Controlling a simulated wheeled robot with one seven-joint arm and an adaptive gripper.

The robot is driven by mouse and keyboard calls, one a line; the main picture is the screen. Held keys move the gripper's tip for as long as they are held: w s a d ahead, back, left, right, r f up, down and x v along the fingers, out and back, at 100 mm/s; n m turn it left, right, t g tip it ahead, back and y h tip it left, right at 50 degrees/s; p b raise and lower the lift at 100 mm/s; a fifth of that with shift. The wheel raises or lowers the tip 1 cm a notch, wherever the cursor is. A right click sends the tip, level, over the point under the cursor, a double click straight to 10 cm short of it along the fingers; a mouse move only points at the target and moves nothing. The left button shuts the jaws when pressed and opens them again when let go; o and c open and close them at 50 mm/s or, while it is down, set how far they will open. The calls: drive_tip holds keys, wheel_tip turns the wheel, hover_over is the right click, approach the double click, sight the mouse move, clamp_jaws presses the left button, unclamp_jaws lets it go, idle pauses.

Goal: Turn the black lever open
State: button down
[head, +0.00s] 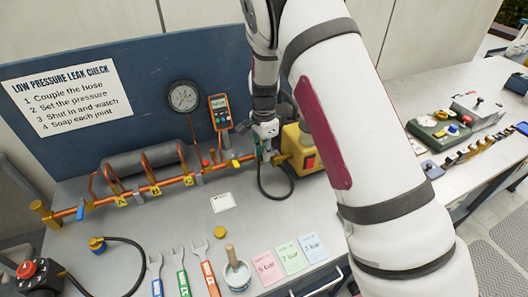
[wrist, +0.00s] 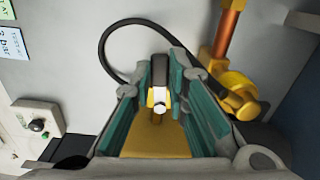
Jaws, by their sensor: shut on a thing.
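My gripper (head: 267,132) is at the right end of the copper pipe (head: 150,190), just left of a yellow box (head: 298,148). In the wrist view its teal-padded fingers (wrist: 168,78) are closed in around a narrow black piece with a pale end (wrist: 160,72), which looks like the black lever. A yellow surface (wrist: 155,138) shows below it between the fingers. In the head view the gripper and arm hide the lever, so I cannot tell its angle to the pipe.
A dial gauge (head: 183,97) and an orange meter (head: 220,112) stand close on the left. A black hose (head: 272,194) loops below the gripper. Middle bench space is fairly clear.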

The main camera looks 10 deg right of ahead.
drive_tip(key=c, duration=1.6)
unclamp_jaws()
drive_tip(key=shift+o, duration=0.2)
wheel_tip(320, 180, up, 12)
